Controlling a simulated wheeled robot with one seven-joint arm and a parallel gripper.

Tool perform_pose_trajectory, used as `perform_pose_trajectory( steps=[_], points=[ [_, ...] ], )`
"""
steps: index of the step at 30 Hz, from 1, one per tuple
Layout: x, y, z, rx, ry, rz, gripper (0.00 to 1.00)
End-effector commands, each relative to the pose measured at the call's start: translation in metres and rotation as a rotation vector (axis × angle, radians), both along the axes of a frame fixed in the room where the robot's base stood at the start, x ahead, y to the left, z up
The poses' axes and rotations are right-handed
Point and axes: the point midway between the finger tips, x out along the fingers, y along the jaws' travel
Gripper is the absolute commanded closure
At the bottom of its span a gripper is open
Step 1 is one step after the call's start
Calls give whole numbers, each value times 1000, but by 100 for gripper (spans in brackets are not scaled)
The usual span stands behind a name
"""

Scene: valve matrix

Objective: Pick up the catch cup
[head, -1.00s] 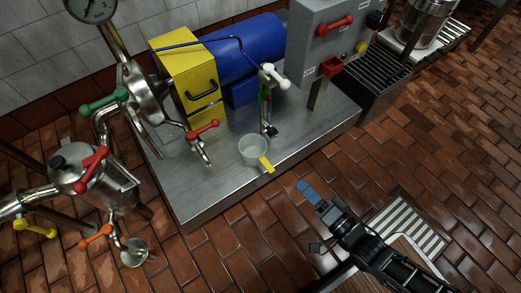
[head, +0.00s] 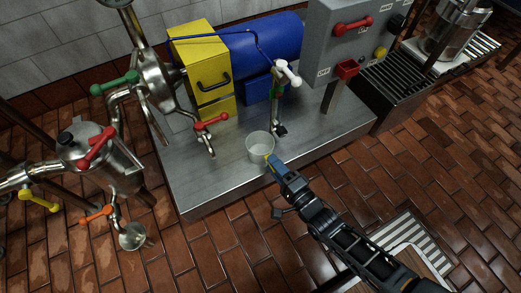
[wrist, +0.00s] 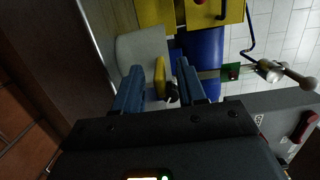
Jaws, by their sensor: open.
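The catch cup (head: 259,146) is a pale, open cup standing on the metal platform near its front edge, with a yellow handle (head: 268,157) pointing toward me. In the wrist view the cup (wrist: 143,48) is up ahead, and its yellow handle (wrist: 160,76) reaches in between my two blue fingers. My gripper (head: 273,163) is at the handle in the head view, and it also shows in the wrist view (wrist: 158,82). The fingers are open, one on each side of the handle with gaps showing. In the head view the fingertips partly hide the handle.
The metal platform (head: 195,190) carries a yellow box (head: 205,70), a blue cylinder (head: 265,40) and a tap with a white handle (head: 287,72) just behind the cup. A red-handled valve (head: 211,122) is left of the cup. A grey control box (head: 345,40) stands to the right.

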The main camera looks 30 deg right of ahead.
Motion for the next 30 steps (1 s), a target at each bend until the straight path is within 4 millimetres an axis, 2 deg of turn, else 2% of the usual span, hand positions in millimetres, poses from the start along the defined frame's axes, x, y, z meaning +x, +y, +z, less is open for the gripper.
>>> perform_pose_trajectory(
  steps=[3,10,23,30],
  points=[
    [14,2,-1,1,-1,0,60],
    [16,1,1,0,0,-1,60],
    [15,1,0,0,2,-1,100],
    [15,1,-1,0,3,-1,100]
  ],
)
